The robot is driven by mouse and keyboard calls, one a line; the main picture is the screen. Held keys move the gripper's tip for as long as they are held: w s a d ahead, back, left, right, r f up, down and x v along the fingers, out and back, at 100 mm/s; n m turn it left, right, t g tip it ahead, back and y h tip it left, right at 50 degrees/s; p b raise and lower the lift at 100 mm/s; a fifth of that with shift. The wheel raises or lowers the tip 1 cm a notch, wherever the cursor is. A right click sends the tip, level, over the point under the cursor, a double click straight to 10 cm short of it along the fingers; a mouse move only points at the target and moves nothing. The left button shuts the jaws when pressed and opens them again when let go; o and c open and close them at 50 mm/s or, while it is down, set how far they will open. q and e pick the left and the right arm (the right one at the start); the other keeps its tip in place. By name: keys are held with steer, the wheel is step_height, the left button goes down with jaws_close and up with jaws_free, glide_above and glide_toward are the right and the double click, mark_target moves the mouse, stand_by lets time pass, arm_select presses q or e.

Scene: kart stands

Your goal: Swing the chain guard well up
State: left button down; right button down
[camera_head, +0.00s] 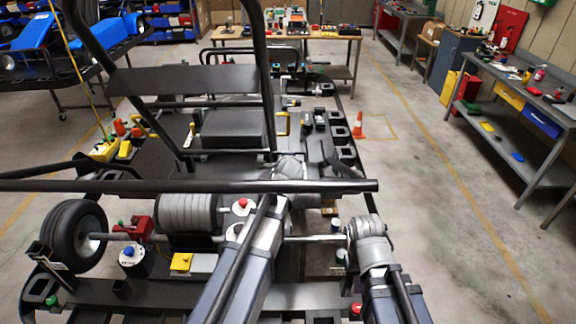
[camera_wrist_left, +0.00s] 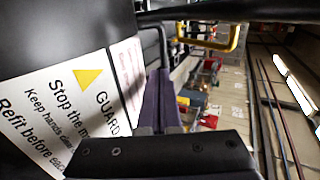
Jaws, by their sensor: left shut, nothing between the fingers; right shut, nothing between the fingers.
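The chain guard (camera_wrist_left: 60,40) fills the left of the left wrist view as a dark curved surface close to the camera. It carries a white label with a yellow triangle and the word GUARD. My left gripper (camera_wrist_left: 164,92) is shut and empty beside the guard; I cannot tell whether they touch. A yellow loop handle (camera_wrist_left: 232,38) shows beyond it; its mounting is unclear. In the head view the left arm covers the middle of the kart's rear, and I cannot make out the guard there.
A black crossbar (camera_head: 180,186) runs across the kart in front of the arms. A wheel (camera_head: 75,236) stands at left. A traffic cone (camera_head: 358,126) is on the floor. The aisle toward the right workbench (camera_head: 500,82) is clear.

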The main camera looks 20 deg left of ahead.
arm_select(q)
steer(key=b+x, duration=0.1)
steer(key=x, duration=0.3)
steer(key=shift+w+f, duration=0.1)
steer(key=w+p, duration=0.1)
steer(key=w+g+p, duration=0.1)
steer(key=w+a+r+g+p, duration=0.1)
steer(key=p, duration=0.1)
steer(key=shift+h, duration=0.3)
steer(key=w+a+f+g, duration=0.1)
steer(key=w+f+g, duration=0.1)
steer(key=w, duration=0.4)
steer(key=shift+w+a+f+g+h+p, duration=0.2)
steer(key=shift+a+f+g+h+p, duration=0.1)
steer(key=shift+a+f+h, duration=0.15)
